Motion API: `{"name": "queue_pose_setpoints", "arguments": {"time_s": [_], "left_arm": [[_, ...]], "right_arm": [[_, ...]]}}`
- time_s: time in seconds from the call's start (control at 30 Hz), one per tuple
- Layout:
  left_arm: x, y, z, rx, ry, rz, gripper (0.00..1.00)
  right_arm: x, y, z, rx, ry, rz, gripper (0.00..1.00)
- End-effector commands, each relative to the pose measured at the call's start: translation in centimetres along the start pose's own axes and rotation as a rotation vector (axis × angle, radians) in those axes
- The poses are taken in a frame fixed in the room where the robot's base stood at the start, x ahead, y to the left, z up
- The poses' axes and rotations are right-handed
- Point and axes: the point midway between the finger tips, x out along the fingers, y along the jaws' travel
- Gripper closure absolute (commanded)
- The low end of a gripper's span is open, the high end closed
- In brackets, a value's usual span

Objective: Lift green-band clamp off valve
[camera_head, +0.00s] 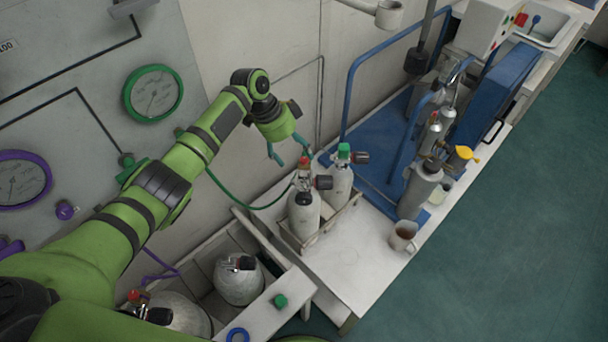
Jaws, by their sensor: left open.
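My left gripper (288,156) is open and empty, above and left of two white cylinders standing in a wooden rack on the bench. The front cylinder (304,214) has a valve (302,180) with a red top and a dark side knob. The rear cylinder (341,184) has a green-topped valve (344,151). A green hose (247,205) runs from the wall panel to the front cylinder's valve. The clamp at the hose's end is too small to make out its band clearly. The gripper looks apart from both valves. My right gripper is not in view.
Green (153,93) and purple (22,178) gauges are on the wall. A mug (403,236), a grey flask (419,190) and blue rails (357,75) crowd the right. Bare bench (352,255) lies before the rack.

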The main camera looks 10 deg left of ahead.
Motion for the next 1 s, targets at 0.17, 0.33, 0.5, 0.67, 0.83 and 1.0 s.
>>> {"name": "queue_pose_setpoints", "arguments": {"time_s": [0.17, 0.33, 0.5, 0.67, 0.83, 1.0], "left_arm": [[2.9, 0.3, 0.3, 0.001, 0.0, 0.0, 0.23], [4.7, 0.3, 0.2, -0.001, 0.0, -0.001, 0.23], [4.6, 0.3, 0.1, -0.001, -0.001, -0.001, 0.23], [4.6, 0.3, 0.1, -0.001, -0.001, -0.001, 0.43], [4.6, 0.3, 0.1, -0.001, -0.001, -0.001, 1.0], [4.5, 0.2, 0.0, 0.0, 0.002, -0.003, 1.0]], "right_arm": [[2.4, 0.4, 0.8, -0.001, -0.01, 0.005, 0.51], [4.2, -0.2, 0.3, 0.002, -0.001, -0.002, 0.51], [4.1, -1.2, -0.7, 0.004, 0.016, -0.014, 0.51], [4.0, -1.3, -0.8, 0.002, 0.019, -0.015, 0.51], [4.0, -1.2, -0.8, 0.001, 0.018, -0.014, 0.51], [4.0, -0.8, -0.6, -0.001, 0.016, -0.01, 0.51]]}}
